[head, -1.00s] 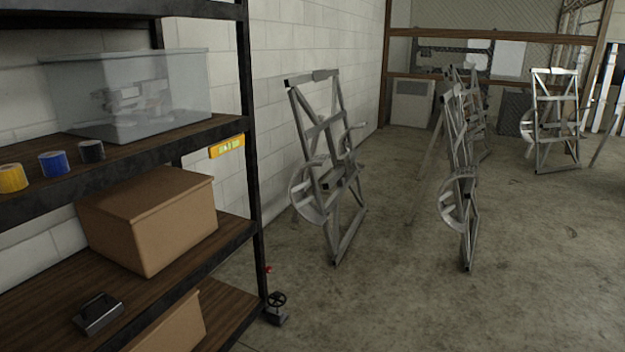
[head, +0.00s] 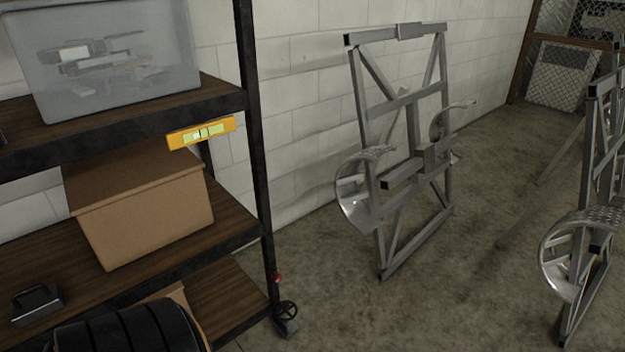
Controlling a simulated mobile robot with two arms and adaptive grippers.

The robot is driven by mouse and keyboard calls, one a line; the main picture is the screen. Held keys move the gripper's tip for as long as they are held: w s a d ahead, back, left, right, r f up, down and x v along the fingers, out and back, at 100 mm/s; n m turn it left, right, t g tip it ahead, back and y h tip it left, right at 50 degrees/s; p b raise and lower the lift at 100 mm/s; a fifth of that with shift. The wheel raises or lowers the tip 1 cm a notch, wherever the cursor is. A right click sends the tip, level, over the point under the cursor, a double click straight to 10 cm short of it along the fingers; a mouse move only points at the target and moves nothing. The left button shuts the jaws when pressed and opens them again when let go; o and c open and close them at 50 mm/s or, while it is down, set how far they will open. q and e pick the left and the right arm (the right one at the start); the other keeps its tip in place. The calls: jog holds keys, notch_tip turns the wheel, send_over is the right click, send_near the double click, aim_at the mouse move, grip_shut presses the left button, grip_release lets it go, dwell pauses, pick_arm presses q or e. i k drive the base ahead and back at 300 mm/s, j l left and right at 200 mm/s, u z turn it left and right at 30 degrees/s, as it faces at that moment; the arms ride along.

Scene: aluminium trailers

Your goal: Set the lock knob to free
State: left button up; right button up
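A small red knob (head: 278,278) shows low beside the front post of the shelf. Just below it is a black spoked handwheel (head: 288,310) on a grey block (head: 287,327) near the floor. Both are small in the view, and I cannot tell which of them is the lock knob or how it is set. Neither of my grippers is in view.
A dark metal shelf (head: 260,165) stands at left with a clear bin (head: 105,70), cardboard box (head: 140,210) and yellow level (head: 201,133). Aluminium trailer frames stand upright at centre (head: 413,120) and right (head: 590,190). Concrete floor (head: 450,300) is clear between them.

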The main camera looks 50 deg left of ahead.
aim_at(277, 277)
jog(key=i+l+u, duration=0.1)
jog(key=i+u, duration=0.3)
jog(key=i+l+u, duration=0.2)
jog(key=i+u, duration=0.25)
jog(key=i+l+u, duration=0.7)
jog(key=l+u, duration=0.15)
jog(key=i+l+u, duration=0.25)
jog(key=l+u, duration=0.15)
jog(key=l, duration=0.15)
jog(key=i+l+u, duration=0.15)
jog(key=l+u, duration=0.3)
jog(key=l, duration=0.15)
